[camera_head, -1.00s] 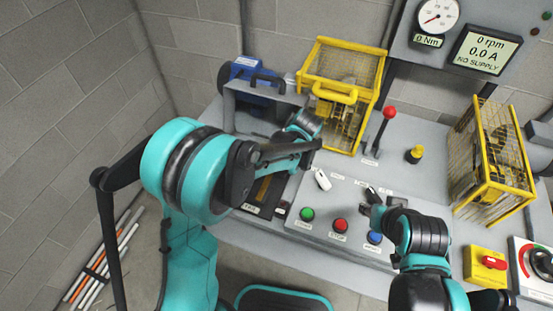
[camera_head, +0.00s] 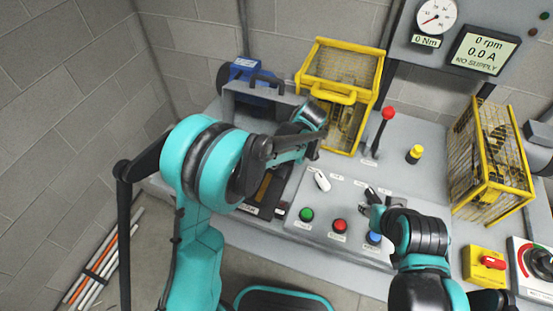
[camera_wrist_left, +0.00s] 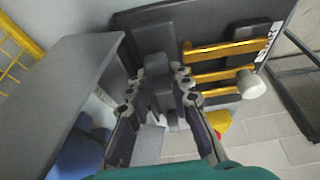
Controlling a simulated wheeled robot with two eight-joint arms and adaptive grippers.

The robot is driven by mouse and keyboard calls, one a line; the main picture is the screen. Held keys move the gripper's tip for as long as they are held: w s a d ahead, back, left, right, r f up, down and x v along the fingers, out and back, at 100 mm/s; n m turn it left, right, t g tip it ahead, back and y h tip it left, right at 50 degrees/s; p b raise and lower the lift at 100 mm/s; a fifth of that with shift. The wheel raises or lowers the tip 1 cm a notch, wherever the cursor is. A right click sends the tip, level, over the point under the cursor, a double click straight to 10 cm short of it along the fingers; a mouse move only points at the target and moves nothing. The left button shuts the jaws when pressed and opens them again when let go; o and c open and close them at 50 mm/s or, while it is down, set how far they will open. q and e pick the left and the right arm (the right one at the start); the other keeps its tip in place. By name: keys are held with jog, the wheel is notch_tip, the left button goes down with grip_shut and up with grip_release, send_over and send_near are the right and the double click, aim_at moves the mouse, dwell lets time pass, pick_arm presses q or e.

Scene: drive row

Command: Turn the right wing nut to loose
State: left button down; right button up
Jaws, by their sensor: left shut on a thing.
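My left gripper (camera_wrist_left: 154,88) reaches down over the left end of the bench. In the left wrist view its fingers are closed on a grey upright piece (camera_wrist_left: 156,64), which looks like a wing nut; its wings are mostly hidden between the fingers. In the head view my left arm hides this spot, so I cannot see the nut there or tell how far it is turned. My right gripper (camera_head: 370,211) is low over the control panel, near a black switch (camera_head: 372,193); its fingers are too small to tell open from shut.
Yellow bars (camera_wrist_left: 227,60) and a pale round knob (camera_wrist_left: 251,84) lie beside the left gripper. A yellow cage guard (camera_head: 340,75) stands behind it, with a blue motor (camera_head: 247,70) at the left. Red lever (camera_head: 388,113), green button (camera_head: 306,214) and red button (camera_head: 339,226) are on the bench.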

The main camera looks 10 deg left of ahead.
pick_arm(q)
jog(key=shift+f, duration=0.1)
jog(key=c, duration=1.4)
grip_release()
jog(key=shift+o, duration=0.2)
jog(key=v, duration=1.2)
jog(key=shift+a, duration=0.1)
jog(key=s+a+m+t+h, duration=0.2)
jog(key=s+a+m+t, duration=0.1)
jog(key=s+a+m, duration=0.3)
jog(key=s+a+r+m+t+h, duration=0.1)
jog(key=s+a+m+t+h, duration=0.1)
jog(key=s+a+m, duration=0.4)
jog(key=s+m+t, duration=0.1)
jog(key=s+m, duration=0.3)
jog(key=s, duration=0.3)
jog(key=shift+r+h, duration=0.25)
jog(key=shift+h, duration=0.05)
